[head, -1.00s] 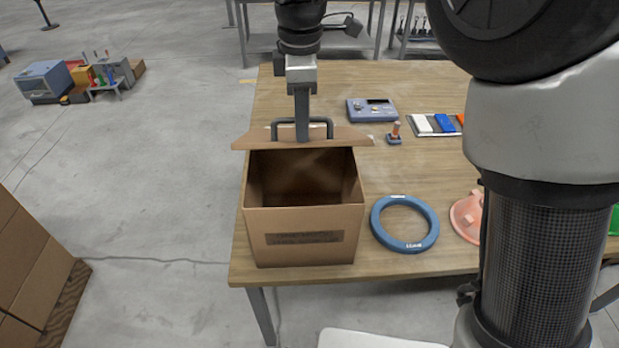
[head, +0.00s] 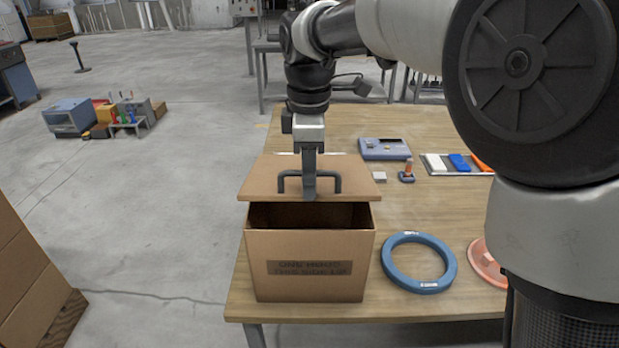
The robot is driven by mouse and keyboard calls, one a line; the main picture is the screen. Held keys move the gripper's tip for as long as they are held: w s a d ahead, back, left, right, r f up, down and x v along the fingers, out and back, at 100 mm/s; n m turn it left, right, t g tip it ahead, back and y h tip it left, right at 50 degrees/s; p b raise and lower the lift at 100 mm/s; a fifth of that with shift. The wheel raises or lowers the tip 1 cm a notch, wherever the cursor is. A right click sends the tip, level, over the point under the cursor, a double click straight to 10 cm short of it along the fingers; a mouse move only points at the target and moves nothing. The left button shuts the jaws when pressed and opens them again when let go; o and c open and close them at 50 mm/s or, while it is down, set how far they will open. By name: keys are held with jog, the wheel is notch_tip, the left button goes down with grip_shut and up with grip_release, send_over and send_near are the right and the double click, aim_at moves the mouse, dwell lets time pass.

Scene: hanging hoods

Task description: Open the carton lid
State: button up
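The brown carton (head: 310,285) stands upright at the near left corner of the table. Its lid (head: 262,182) is raised at the front, and a dark gap into the carton shows under the lid's front edge. The lid carries a dark bar handle (head: 338,181) on its outer face. My gripper (head: 309,192) points down and is shut on this handle. One finger shows in front of the bar; the far finger is hidden. The carton's rear edge is hidden behind the lid.
The wooden table (head: 415,210) holds a blue ring (head: 388,270) right of the carton, a pink hood (head: 486,266), a small stamp-like object (head: 407,172), a blue-grey device (head: 385,149) and a tray of coloured pieces. Open floor lies to the left.

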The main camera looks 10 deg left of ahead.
jog(key=shift+w+a+r+p, duration=0.1)
jog(key=shift+w+r+p, duration=0.05)
jog(key=shift+r+p, duration=1.9)
notch_tip(320, 180, up, 16)
jog(key=p, duration=1)
jog(key=shift+w, duration=0.45)
